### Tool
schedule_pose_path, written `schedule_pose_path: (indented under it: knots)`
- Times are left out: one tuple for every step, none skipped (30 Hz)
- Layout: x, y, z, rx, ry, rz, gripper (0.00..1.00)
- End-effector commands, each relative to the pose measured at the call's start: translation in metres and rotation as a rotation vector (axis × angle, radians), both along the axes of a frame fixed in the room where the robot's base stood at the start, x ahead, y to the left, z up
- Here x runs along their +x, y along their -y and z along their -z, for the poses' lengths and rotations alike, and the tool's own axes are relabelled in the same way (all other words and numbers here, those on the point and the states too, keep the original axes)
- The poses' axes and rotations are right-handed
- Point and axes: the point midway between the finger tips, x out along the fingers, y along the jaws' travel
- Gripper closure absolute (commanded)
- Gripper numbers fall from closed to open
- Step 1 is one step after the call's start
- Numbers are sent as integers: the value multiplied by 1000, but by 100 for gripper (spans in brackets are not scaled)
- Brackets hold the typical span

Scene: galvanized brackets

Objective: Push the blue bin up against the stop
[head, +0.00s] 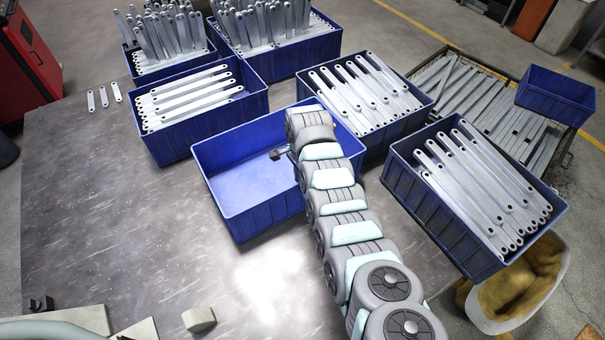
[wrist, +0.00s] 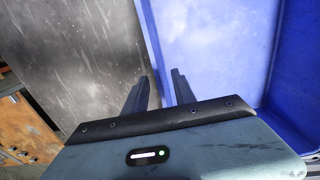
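An empty blue bin (head: 240,140) sits on the grey metal table in the middle of the head view. My arm crosses in front of its right side and hides part of it. My gripper (head: 277,154) shows small and dark over the bin's inside. In the wrist view my gripper (wrist: 162,85) has its two fingers apart. A wall of the blue bin (wrist: 150,35) runs up from the gap between them, with table to the left and bin inside to the right. I cannot tell whether the fingers touch the wall. I cannot make out which thing is the stop.
Bins of galvanized brackets stand close behind the empty bin, at the back left (head: 163,133) and back right (head: 382,138). Another full bin (head: 430,203) is at the right. A small beige block (head: 199,319) lies near the front.

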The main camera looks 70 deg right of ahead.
Motion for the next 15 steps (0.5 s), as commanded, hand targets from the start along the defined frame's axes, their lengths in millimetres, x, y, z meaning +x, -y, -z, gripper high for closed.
schedule_pose_path:
  knots:
    - [-2,-2,7,6,-4,-1,68]
    - [-1,-1,11,5,-5,-2,68]
    - [-1,0,15,3,-4,-2,68]
    - [0,1,18,0,-4,-2,68]
    - [-1,0,21,2,-4,-2,68]
    - [-2,-1,26,5,-6,-2,68]
    - [-2,-1,29,5,-6,-2,68]
    - [-2,-1,31,4,-5,-1,68]
    - [-1,-1,36,3,-3,-1,68]
    - [0,-1,43,3,-3,-2,68]
    - [-1,-1,47,4,-5,-2,68]
    - [-2,-1,50,5,-5,-1,68]
    - [-2,-1,52,4,-6,-1,68]
    - [-1,-1,53,3,-4,-1,68]
    - [-1,0,55,2,-4,-2,68]
